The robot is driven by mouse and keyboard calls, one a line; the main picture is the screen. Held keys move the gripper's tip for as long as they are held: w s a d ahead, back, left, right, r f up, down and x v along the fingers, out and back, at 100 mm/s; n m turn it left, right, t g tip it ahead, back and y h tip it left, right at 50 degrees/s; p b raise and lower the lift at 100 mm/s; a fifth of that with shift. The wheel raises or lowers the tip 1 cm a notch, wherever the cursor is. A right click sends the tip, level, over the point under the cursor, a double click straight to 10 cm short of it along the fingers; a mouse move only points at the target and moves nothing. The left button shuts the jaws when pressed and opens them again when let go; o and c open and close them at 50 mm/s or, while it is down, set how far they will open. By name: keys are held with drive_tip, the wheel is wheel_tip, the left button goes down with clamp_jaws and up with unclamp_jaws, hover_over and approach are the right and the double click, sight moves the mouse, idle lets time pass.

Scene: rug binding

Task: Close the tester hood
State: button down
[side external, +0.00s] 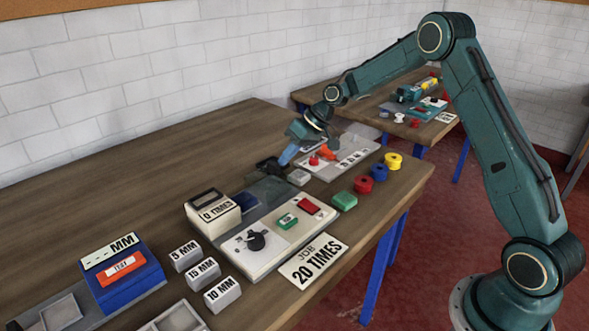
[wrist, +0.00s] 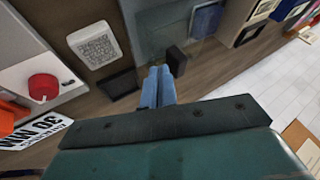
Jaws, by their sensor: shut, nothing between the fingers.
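The tester is the long pale unit with the cream "0 TIMES" counter box (side external: 213,212) and a control panel (side external: 262,250). A grey see-through panel (side external: 272,191), which looks like its hood, lies behind the controls next to a dark blue pad (side external: 246,200). In the wrist view the see-through panel (wrist: 160,32) is at top centre, with the blue pad (wrist: 206,19) to its right. A dark block (wrist: 176,60), perhaps the hood's handle, is just beyond my fingertips. My gripper (side external: 284,160) has its blue fingers (wrist: 158,74) together and empty; contact with the block is unclear.
A red knob (side external: 314,161) and an orange part (side external: 328,153) are on the tray behind. Coloured spools (side external: 379,172) line the right edge. Bare wood is left.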

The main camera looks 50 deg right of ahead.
sight(263, 182)
drive_tip(key=shift+a, duration=0.25)
drive_tip(key=a, duration=0.9)
drive_tip(key=shift+a, duration=0.2)
idle(0.3)
drive_tip(key=shift+d, duration=0.65)
drive_tip(key=d, duration=0.3)
drive_tip(key=shift+d, duration=0.35)
drive_tip(key=v, duration=1)
drive_tip(key=shift+s+a+r, duration=0.1)
drive_tip(key=shift+a, duration=0.05)
